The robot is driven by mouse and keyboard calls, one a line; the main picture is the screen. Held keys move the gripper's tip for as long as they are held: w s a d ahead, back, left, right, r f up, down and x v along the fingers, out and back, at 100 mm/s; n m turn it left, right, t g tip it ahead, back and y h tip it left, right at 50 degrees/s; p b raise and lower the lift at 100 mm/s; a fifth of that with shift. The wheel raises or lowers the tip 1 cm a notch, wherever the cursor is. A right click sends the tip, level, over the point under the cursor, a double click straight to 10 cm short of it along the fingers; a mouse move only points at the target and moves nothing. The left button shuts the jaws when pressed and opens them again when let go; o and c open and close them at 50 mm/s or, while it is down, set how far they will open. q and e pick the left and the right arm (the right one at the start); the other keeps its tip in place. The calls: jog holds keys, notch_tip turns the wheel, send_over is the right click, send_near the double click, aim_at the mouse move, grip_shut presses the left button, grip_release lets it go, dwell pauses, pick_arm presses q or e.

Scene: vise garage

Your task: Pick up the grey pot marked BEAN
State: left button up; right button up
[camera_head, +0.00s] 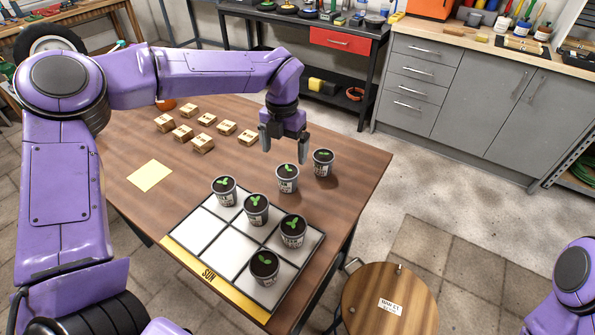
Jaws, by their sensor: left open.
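Several grey pots with dark soil and green seedlings stand upright on the wooden table; their labels are too small to read, so I cannot tell which says BEAN. Two stand off the tray: a middle pot (287,184) and one to its right (323,168). The others stand in tray cells: a back-left pot (225,197), one beside it (256,215), a right pot (293,237) and a front pot (264,273). My left gripper (285,152) is open and empty, pointing down, just behind and above the middle pot. My right gripper is out of view.
The white gridded tray (206,227) has a yellow SUN edge and empty cells at left. Small wooden blocks (203,143) and a yellow sheet (150,176) lie on the table (120,120). A round wooden stool (370,310) stands at front right.

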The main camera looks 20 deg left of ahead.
aim_at(287, 172)
pick_arm(q)
jog(key=shift+f, duration=0.3)
jog(key=f, duration=0.3)
jog(key=f+p, duration=0.1)
jog(key=f, duration=0.2)
jog(key=f+p, duration=0.1)
jog(key=f, duration=0.2)
jog(key=shift+s+d, duration=0.25)
jog(key=shift+d, duration=0.05)
jog(key=shift+f, duration=0.45)
jog(key=c, duration=1.1)
